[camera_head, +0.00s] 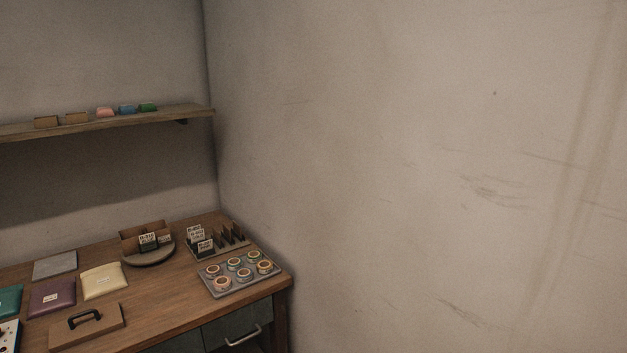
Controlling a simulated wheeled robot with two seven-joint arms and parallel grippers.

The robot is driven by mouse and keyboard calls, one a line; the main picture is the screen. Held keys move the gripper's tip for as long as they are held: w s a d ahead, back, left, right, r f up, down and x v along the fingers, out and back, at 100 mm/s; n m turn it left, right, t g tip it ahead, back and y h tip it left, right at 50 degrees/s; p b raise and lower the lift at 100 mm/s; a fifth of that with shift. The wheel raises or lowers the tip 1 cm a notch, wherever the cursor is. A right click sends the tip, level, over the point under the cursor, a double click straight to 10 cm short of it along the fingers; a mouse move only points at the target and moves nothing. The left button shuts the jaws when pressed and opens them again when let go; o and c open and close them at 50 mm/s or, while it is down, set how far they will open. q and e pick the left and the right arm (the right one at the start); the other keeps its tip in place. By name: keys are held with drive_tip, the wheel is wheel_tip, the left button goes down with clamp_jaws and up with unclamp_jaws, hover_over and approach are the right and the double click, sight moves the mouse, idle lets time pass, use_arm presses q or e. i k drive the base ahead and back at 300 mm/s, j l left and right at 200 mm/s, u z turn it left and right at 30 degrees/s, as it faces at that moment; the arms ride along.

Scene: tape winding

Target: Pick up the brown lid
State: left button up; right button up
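A flat brown lid (106,326) with a black handle (85,317) lies on the wooden table (185,292) near its front edge, at the lower left of the head view. The handle stands up from its top face. Nothing covers the lid. Neither of my grippers is in view.
Purple (52,298), cream (103,281) and green (9,301) pouches and a grey slab (55,265) lie behind the lid. A round stand (149,258) holds a brown open box (142,229). A tray (217,290) of tape rolls stands right. A shelf (175,116) hangs above.

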sight(89, 324)
drive_tip(key=j+u, duration=0.15)
drive_tip(key=u, duration=1.1)
drive_tip(key=i+l+u, duration=0.15)
drive_tip(key=i+l, duration=0.55)
drive_tip(key=i+l+u, duration=0.1)
drive_tip(key=i+l, duration=0.55)
drive_tip(key=l, duration=0.2)
